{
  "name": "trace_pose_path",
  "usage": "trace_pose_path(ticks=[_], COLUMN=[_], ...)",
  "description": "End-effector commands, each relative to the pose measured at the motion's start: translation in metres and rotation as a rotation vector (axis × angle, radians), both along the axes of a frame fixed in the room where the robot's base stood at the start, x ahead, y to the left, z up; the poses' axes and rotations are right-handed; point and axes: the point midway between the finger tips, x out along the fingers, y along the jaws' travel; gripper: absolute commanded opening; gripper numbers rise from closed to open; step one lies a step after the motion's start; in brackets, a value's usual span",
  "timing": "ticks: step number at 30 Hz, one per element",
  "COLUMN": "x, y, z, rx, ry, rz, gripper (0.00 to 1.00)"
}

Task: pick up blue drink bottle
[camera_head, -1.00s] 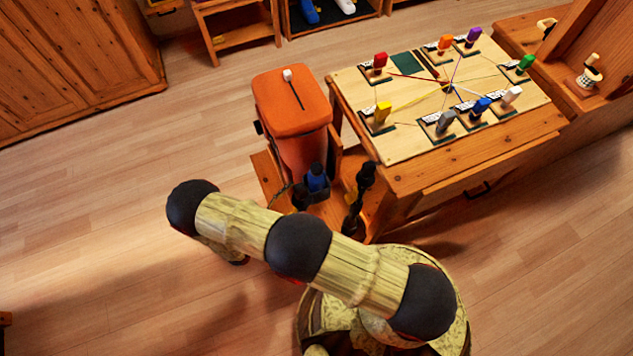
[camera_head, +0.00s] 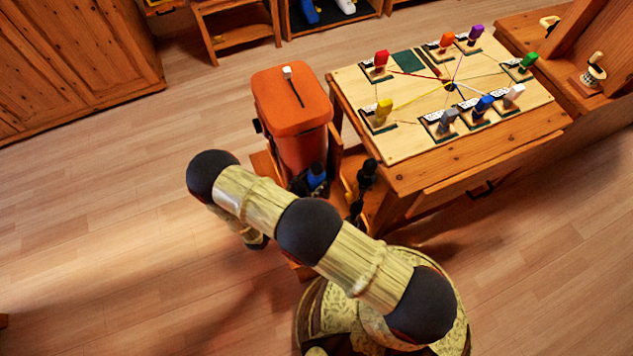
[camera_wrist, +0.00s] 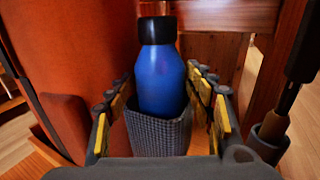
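The blue drink bottle (camera_wrist: 160,80) has a black cap and stands upright in a dark woven holder (camera_wrist: 155,135) in the wrist view. My gripper (camera_wrist: 163,88) is open, with one yellow-padded finger on each side of the bottle and holder. A gap shows between the left finger and the bottle; the right finger is closer, and I cannot tell whether it touches. In the head view a small part of the blue bottle (camera_head: 316,177) shows beside the orange bin, with my arm in front of it. My gripper is mostly hidden there.
An orange bin (camera_head: 292,105) stands just behind and left of the bottle. A wooden table (camera_head: 470,155) with a board of coloured pieces is to the right. A dark upright object (camera_head: 367,174) stands close by the table leg. Open floor lies to the left.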

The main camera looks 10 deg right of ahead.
Motion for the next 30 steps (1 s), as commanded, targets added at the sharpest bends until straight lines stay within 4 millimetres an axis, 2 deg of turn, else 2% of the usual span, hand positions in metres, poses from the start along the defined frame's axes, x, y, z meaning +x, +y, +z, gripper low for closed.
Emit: trace_pose_path(ticks=[23, 30], x=[-0.0003, -0.0001], y=[0.0002, 0.0004], z=[-0.0002, 0.0006], rx=[0.0, 0.001], ry=[0.0, -0.001], rz=[0.0, 0.0], gripper=[0.09, 0.08])
